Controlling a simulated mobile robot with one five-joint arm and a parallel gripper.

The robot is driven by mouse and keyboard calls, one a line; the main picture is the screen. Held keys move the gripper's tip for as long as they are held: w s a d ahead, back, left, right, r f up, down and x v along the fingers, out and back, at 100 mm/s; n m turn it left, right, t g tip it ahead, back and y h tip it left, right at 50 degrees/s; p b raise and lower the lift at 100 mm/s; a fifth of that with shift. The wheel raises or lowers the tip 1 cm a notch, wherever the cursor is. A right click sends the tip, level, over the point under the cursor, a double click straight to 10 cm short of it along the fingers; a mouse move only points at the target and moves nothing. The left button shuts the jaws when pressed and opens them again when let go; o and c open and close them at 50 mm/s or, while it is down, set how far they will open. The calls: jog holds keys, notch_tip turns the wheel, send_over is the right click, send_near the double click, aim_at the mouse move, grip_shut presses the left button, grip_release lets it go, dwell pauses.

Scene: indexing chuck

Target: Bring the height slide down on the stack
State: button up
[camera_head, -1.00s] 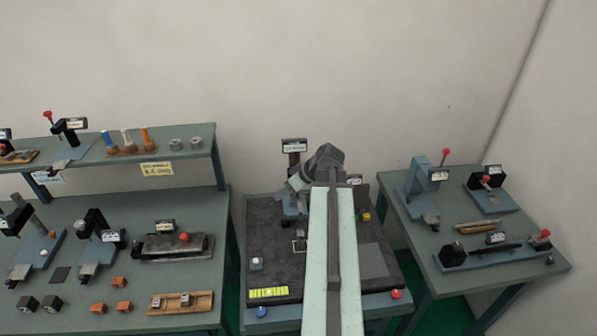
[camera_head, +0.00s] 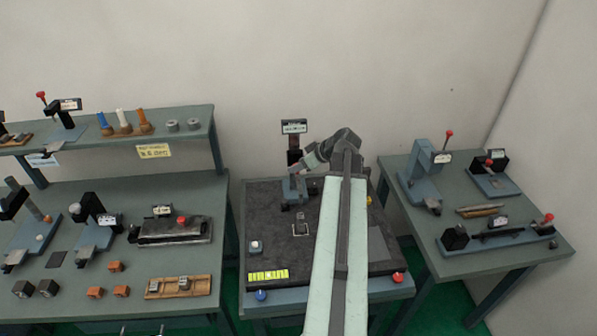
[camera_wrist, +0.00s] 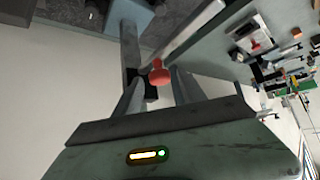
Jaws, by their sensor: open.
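The height gauge stands at the back of the dark granite plate (camera_head: 268,222) on the middle table. It has a blue base (camera_head: 292,192), a dark column (camera_head: 294,158) and a display (camera_head: 294,126) on top. A small pale-edged block (camera_head: 299,229) lies on the plate in front of it; I cannot tell if this is the stack. My gripper (camera_head: 307,164) is beside the column, on its right. In the wrist view a red knob (camera_wrist: 159,75) shows between the open fingers of my gripper (camera_wrist: 158,90). I cannot tell whether a finger touches it.
Blue and red buttons (camera_head: 398,277) sit at the front edge. Benches with fixtures stand left (camera_head: 75,295) and right (camera_head: 500,262). My arm hides the plate's middle right.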

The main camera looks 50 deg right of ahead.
aim_at(298, 176)
jog(key=c, duration=0.9)
notch_tip(298, 176, down, 7)
jog(key=b, duration=0.6)
jog(key=shift+b, duration=0.4)
jog(key=o, duration=0.9)
